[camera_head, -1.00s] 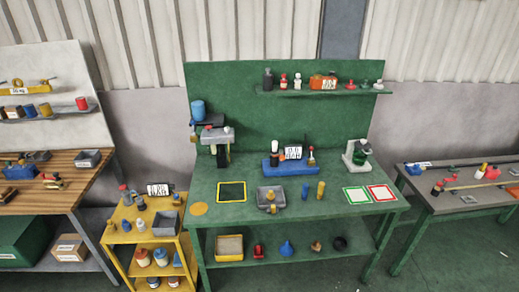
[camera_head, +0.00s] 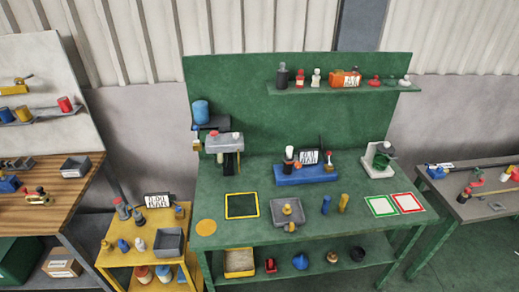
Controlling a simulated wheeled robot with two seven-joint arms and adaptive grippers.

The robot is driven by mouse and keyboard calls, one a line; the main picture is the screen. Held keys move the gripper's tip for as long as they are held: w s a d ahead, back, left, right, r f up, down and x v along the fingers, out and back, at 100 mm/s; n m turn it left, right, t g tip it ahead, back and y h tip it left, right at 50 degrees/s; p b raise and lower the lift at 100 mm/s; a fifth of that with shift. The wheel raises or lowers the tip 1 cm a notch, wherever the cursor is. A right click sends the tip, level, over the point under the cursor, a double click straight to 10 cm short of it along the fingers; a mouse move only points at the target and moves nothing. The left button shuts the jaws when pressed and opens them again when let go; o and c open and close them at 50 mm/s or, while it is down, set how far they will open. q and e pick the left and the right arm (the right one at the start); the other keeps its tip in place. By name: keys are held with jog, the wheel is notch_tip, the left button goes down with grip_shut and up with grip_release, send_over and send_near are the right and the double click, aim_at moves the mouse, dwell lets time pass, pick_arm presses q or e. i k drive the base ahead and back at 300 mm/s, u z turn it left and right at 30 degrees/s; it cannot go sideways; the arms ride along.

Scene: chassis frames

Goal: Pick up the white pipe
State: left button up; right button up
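I cannot single out a white pipe for certain at this size. Small whitish pieces show in several places: a white upright piece (camera_head: 289,153) at the blue block on the green workbench (camera_head: 270,240), a white bottle-like piece (camera_head: 316,78) on the upper shelf, and a small white piece (camera_head: 140,243) on the yellow cart. A blue cylinder (camera_head: 326,204) and a yellow cylinder (camera_head: 343,203) stand upright on the bench. Neither of my grippers is in view.
Some floor shows at the lower right.

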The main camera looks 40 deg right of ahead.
aim_at(290, 149)
jog(key=z, duration=0.25)
jog(key=i, duration=1.05)
jog(key=z, duration=0.6)
